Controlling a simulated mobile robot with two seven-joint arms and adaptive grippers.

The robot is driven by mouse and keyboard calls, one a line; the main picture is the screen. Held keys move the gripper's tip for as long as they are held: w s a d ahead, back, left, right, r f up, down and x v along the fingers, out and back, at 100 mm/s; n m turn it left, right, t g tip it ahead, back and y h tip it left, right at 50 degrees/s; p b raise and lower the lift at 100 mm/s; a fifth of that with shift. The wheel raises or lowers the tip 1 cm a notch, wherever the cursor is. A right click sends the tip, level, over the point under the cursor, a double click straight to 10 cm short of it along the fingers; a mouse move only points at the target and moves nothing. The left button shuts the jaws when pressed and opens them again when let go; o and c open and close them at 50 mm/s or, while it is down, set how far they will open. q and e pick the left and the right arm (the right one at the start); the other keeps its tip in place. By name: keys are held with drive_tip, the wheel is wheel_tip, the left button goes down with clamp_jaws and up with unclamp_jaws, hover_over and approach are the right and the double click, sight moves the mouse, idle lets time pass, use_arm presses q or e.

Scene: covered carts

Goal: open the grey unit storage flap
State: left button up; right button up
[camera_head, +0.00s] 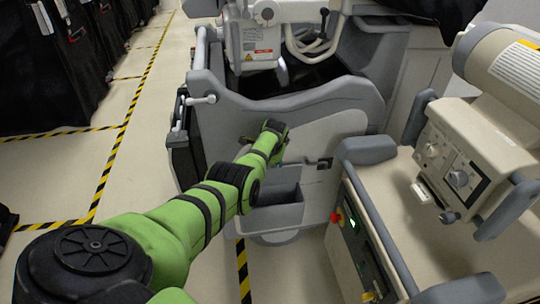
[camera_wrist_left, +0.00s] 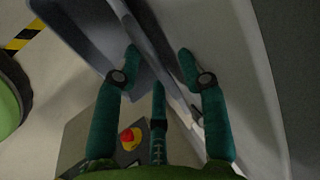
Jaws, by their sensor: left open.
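The grey unit (camera_head: 290,105) stands in the middle of the head view, with a pale side panel (camera_head: 335,128) and a dark latch-like part (camera_head: 325,163). Low on this side is a grey open-topped storage pocket (camera_head: 285,212); I cannot tell whether its front is the flap. My green left arm reaches across to the panel above the pocket, and its fingers are mostly hidden there. In the left wrist view my left gripper (camera_wrist_left: 158,50) is open, its fingers apart on either side of a grey panel edge (camera_wrist_left: 152,32). Contact is unclear. My right gripper is out of view.
A beige machine (camera_head: 450,200) stands close on the right, with a red knob (camera_head: 337,217) on its control face; a red button (camera_wrist_left: 130,137) also shows in the left wrist view. Black covered carts (camera_head: 60,60) line the left. Taped floor (camera_head: 150,110) between is clear.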

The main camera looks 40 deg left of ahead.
use_arm(q)
drive_tip(key=v, duration=0.7)
drive_tip(key=shift+r, duration=0.15)
drive_tip(key=shift+s+d, duration=0.1)
idle(0.6)
